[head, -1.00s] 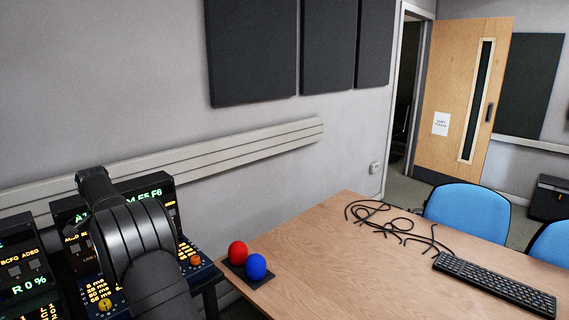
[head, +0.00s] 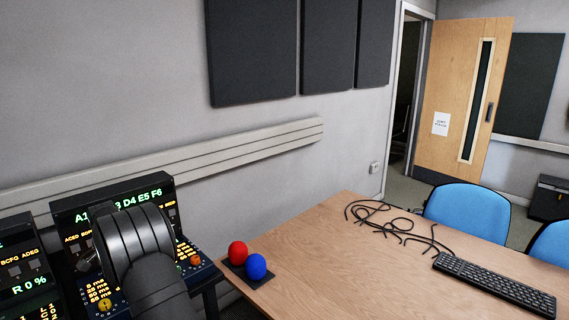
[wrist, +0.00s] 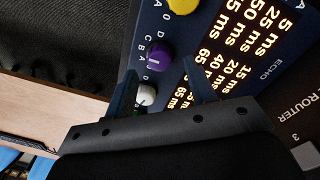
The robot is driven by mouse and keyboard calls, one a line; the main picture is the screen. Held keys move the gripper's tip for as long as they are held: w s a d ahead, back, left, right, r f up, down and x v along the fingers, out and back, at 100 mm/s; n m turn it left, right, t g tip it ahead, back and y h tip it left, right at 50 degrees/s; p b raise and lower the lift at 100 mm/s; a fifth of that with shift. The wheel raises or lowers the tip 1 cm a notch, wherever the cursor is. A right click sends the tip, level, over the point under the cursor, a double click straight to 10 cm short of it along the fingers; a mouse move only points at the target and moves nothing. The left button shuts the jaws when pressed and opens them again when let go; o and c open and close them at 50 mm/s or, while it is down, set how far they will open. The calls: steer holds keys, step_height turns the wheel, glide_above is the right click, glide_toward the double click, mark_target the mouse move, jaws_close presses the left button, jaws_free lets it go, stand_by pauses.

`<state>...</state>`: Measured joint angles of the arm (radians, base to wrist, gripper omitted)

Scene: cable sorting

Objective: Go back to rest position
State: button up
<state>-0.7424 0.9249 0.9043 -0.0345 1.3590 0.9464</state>
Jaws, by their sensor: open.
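My gripper (wrist: 160,66) shows in the wrist view with its two dark blue fingers apart. It is over a dark blue control panel (wrist: 204,12) with lit "ms" figures. A purple knob (wrist: 158,55) and a white knob (wrist: 145,96) appear between the fingers in the picture; I see no grip on either. In the head view my black arm covers part of the console at the lower left, and the gripper itself is hidden there. Several black cables (head: 385,222) lie loosely tangled on the wooden table (head: 330,265).
A red ball (head: 238,253) and a blue ball (head: 256,267) sit on a dark base at the table's left edge. A black keyboard (head: 493,282) lies at the right. Blue chairs (head: 467,209) stand behind the table. The middle of the table is clear.

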step_height(320, 180, down, 3)
steer(key=shift+d+f, duration=0.1)
steer(key=shift+f, duration=0.05)
steer(key=shift+n, duration=0.5)
steer(key=n, duration=0.6)
steer(key=shift+s, duration=0.1)
steer(key=n, duration=0.7)
steer(key=shift+t, duration=0.4)
